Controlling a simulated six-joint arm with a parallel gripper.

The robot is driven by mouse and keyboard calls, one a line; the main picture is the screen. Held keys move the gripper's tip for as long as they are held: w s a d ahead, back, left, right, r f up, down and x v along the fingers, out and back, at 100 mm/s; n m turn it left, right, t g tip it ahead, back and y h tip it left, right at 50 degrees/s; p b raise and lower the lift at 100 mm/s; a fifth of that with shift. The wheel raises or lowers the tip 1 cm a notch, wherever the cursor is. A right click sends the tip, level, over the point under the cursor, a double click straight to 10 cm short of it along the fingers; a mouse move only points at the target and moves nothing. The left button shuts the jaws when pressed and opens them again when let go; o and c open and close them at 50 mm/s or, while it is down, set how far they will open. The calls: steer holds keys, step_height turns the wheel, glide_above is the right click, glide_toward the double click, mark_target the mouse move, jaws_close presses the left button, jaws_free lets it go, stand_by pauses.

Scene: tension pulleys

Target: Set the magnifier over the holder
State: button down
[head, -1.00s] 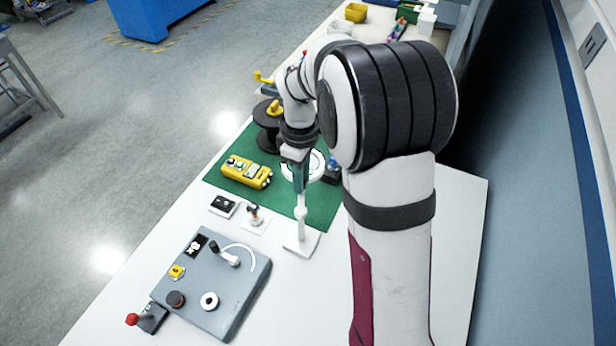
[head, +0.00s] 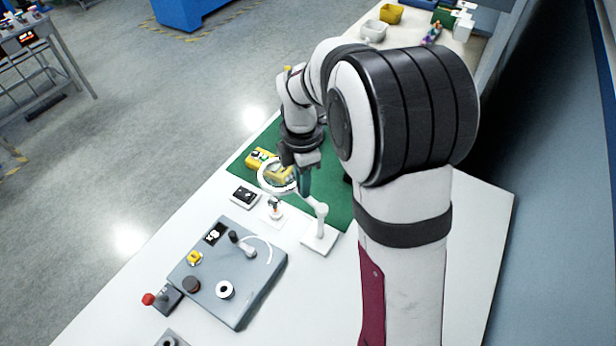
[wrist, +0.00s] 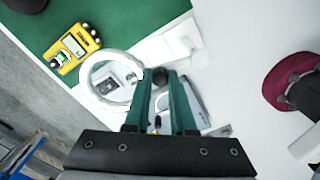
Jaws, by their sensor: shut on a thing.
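The magnifier is a white ring lens (head: 262,185) on a jointed white arm with a square white base (head: 320,240). My gripper (head: 305,190) is shut on the magnifier's arm beside the ring. In the wrist view the ring (wrist: 84,87) is left of my gripper's green fingers (wrist: 163,78), and a small dark-and-white item shows through the lens. What I take for the holder, a small upright piece on a white pad (head: 270,216), stands just below the ring in the head view. In the wrist view I cannot make the holder out clearly.
A yellow device (head: 256,156) lies on the green mat (head: 335,205), partly behind the ring. A black-and-white switch box (head: 245,196) is left of the pad. A grey panel with knobs (head: 225,290) is in front.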

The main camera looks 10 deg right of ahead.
steer(key=shift+s+a+n, duration=0.2)
steer(key=shift+a+n, duration=0.1)
steer(key=shift+n, duration=0.35)
steer(key=shift+s+a+n, duration=0.15)
steer(key=shift+a+n, duration=0.1)
steer(key=shift+n, duration=0.4)
steer(key=c, duration=0.8)
jaws_free()
steer(key=shift+o, duration=0.2)
step_height(320, 180, up, 16)
steer(key=shift+f, duration=0.1)
steer(key=s+f+m+y, duration=0.1)
steer(key=s+f+m, duration=0.3)
steer(key=s+m, duration=0.8)
steer(key=s+a+f+m, duration=0.1)
steer(key=s+f+m, duration=0.3)
steer(key=s+m, duration=0.9)
steer(key=m, duration=0.3)
steer(key=shift+a+f+y, duration=0.3)
steer(key=shift+f+y, duration=0.05)
steer(key=shift+y, duration=0.05)
